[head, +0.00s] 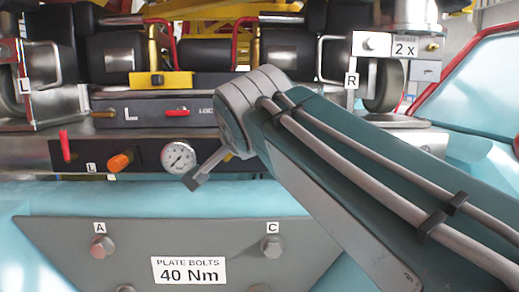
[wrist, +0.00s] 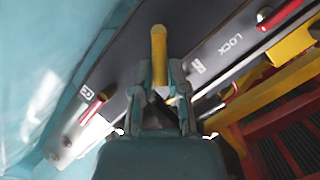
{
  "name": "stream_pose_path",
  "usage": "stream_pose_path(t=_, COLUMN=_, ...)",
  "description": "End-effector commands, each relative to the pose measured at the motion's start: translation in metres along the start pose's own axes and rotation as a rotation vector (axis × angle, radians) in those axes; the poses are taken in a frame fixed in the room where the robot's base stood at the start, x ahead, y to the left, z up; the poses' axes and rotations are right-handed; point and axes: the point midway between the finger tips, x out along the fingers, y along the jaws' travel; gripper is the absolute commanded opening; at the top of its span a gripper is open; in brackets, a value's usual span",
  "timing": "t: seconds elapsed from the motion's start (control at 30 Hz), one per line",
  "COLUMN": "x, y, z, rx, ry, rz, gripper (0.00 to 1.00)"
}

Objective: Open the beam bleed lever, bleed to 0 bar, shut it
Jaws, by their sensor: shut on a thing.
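In the wrist view my gripper (wrist: 160,82) is shut on a yellow lever or handle (wrist: 159,43), whose end lies between the two fingertips. The yellow handle stands out in front of a dark panel (wrist: 125,75); its base and exact angle I cannot tell. A dark panel (head: 90,150) there carries a red lever (head: 66,147) standing upright, an orange knob (head: 120,161) and a round white gauge (head: 179,157). The gauge needle is too small to read.
In the wrist view, a red handle (wrist: 93,108) sits left of my gripper and another (wrist: 278,13) at upper right, near a "LOCK" marking. Yellow and red framework (wrist: 275,115) lies at right. A grey bolt plate (head: 180,240) is low in the head view.

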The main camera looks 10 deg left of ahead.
Motion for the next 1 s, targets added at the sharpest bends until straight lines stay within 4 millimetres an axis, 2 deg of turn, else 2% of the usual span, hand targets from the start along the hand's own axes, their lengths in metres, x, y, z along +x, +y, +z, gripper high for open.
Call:
stream_pose_path(t=0.6, x=0.002, y=-0.018, z=0.012, rx=-0.504, ry=0.098, rz=0.210, gripper=0.00)
stream_pose_path(t=1.0, x=0.003, y=-0.023, z=0.017, rx=-0.674, ry=0.134, rz=0.281, gripper=0.00)
